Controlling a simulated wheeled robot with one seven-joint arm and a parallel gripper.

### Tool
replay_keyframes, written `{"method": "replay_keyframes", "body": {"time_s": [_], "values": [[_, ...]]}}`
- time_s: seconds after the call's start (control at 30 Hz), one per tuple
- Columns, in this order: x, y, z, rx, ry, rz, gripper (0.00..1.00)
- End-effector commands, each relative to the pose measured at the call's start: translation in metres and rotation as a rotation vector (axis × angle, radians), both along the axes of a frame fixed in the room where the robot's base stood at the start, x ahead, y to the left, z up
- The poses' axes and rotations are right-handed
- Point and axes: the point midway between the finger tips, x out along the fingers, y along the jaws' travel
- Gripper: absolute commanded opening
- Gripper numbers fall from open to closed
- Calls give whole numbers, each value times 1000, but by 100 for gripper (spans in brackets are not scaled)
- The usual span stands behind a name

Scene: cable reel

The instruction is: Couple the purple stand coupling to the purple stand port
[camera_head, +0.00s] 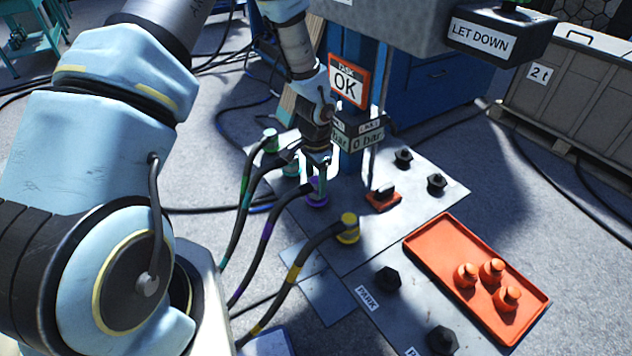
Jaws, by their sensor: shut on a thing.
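My gripper (318,164) points down over the grey floor plate, near the middle of the picture. It is shut on the purple stand coupling (316,186), at the end of a dark hose with purple bands (266,232). The fingers and coupling partly hide that fitting. I cannot tell whether the coupling is seated or just above it.
A yellow coupling (348,228) stands front right of my gripper, and a green one (270,141) behind left. An orange block (383,197) and black knobs (437,184) are right. An orange tray (421,248) holds several orange pieces. Gauge signs (367,137) stand close behind.

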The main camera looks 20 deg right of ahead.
Motion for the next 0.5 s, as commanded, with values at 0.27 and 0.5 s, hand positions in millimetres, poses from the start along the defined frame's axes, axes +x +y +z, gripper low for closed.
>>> {"method": "replay_keyframes", "body": {"time_s": [0.27,0.5], "values": [[0,0,-5,0,0,0,0],[0,0,-10,0,0,0,0]]}}
